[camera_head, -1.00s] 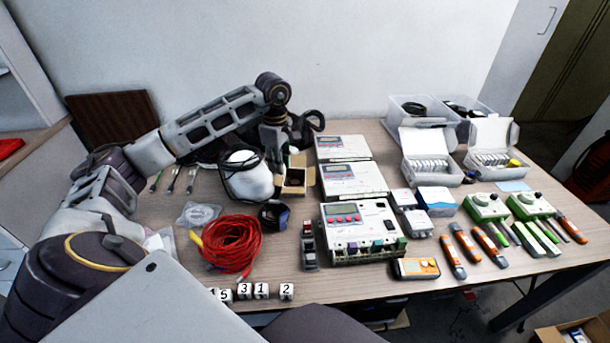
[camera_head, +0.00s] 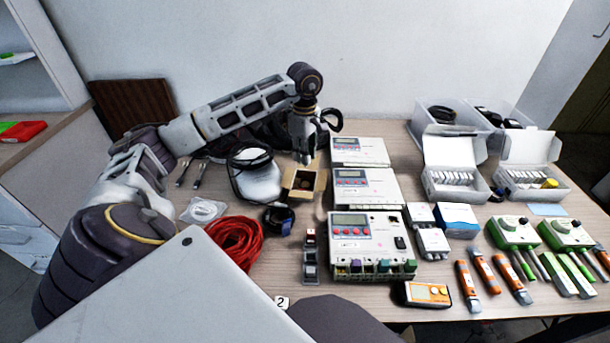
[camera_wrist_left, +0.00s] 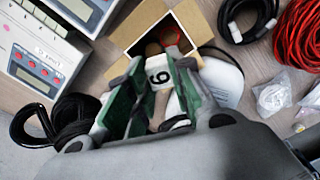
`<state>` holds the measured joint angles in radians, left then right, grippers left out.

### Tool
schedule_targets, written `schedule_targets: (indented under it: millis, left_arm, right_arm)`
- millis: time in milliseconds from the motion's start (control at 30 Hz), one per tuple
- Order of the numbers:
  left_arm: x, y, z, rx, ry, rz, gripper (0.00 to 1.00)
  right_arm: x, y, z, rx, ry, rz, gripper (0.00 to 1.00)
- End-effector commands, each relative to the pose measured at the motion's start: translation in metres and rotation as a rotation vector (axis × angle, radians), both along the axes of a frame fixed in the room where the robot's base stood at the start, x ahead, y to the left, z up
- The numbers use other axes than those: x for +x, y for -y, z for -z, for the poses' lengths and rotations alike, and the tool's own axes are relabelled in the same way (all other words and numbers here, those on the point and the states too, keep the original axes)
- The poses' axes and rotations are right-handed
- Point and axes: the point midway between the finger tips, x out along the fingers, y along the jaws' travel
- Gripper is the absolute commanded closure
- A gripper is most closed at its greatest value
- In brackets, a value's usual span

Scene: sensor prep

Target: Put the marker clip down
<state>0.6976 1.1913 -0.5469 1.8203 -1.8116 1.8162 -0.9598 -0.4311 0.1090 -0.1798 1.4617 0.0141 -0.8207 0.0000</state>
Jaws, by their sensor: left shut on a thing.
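The marker clip (camera_wrist_left: 158,76), a small white piece with a black 6, sits between the green-lined fingers of my left gripper (camera_wrist_left: 158,92) in the left wrist view. My left gripper (camera_head: 303,160) is shut on it, just above the small open cardboard box (camera_head: 318,186) at the back middle of the table. In the wrist view the box (camera_wrist_left: 143,22) is open just beyond the clip, with a brownish and a red thing inside. The clip cannot be made out in the head view. My right gripper is not in view.
Grey meters (camera_head: 366,232) stand right of the box. A white round thing (camera_head: 258,182) with black cable is on its left, a blue-black coil (camera_head: 280,218) in front. A red wire coil (camera_head: 238,240) lies nearer. A numbered cube (camera_head: 282,302) shows at the front edge.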

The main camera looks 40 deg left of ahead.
Motion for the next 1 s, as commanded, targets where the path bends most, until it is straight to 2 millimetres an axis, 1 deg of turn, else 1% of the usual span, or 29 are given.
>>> schedule_targets:
  millis: [167, 400, 500, 700, 900, 1000]
  left_arm:
    - [-0.001, 0.000, 0.017, 0.000, -0.003, 0.000, 1.00]
    - [-0.001, 0.000, 0.050, 0.000, -0.003, 0.000, 1.00]
    - [0.000, 0.000, 0.058, -0.001, -0.001, 0.001, 1.00]
    - [0.000, 0.000, 0.062, 0.000, 0.000, 0.001, 1.00]
    - [0.000, 0.000, 0.062, 0.000, -0.001, 0.000, 1.00]
    - [0.000, 0.000, 0.066, 0.000, -0.002, 0.000, 1.00]
  right_arm:
    - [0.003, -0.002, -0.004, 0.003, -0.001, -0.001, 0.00]
    - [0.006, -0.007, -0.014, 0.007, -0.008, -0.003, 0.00]
    - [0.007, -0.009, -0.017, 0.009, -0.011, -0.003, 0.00]
    - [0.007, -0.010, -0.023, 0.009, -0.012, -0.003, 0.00]
    - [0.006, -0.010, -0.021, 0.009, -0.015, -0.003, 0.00]
    - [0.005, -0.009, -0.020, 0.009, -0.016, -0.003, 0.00]
